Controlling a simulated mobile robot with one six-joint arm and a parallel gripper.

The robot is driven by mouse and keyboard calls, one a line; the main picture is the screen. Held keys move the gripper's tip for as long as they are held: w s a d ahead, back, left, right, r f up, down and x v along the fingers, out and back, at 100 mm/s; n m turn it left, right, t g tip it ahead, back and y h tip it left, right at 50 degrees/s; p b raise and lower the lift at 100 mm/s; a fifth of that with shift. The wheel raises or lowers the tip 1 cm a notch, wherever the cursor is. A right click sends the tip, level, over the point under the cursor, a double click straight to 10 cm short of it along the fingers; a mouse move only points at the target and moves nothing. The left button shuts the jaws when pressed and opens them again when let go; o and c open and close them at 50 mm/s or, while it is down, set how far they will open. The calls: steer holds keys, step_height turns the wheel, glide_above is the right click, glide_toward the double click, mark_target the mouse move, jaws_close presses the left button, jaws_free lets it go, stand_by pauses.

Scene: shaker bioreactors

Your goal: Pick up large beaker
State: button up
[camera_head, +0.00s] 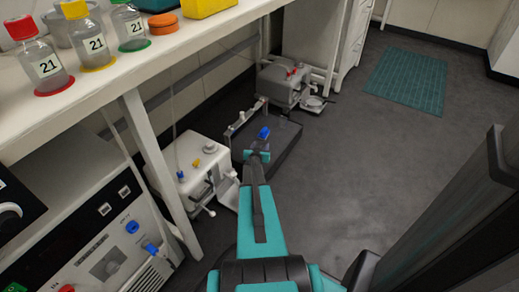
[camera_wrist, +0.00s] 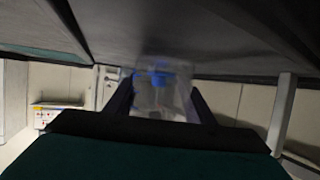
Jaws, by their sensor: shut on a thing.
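My gripper (camera_head: 262,146) is low in front of the bench, out over the floor equipment. In the wrist view, its two dark fingers (camera_wrist: 160,103) are on either side of a clear vessel with a blue part (camera_wrist: 158,76). My gripper is shut on this vessel. In the head view only the blue part (camera_head: 264,133) of it stands out, just beyond the fingertips. The vessel is blurred, and I cannot tell whether it is the large beaker. A greyish round vessel (camera_head: 58,31) stands behind the bottles on the bench, partly hidden.
Bottles with red (camera_head: 20,29), yellow (camera_head: 74,9) and green-ringed (camera_head: 133,45) markings stand on the bench (camera_head: 190,50). A white device (camera_head: 187,165), a dark tray (camera_head: 285,140) and a grey pump (camera_head: 284,84) are below. The floor (camera_head: 370,170) at right is clear up to a green mat (camera_head: 408,80).

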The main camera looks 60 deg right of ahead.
step_height(320, 180, up, 17)
steer(key=p, duration=0.9)
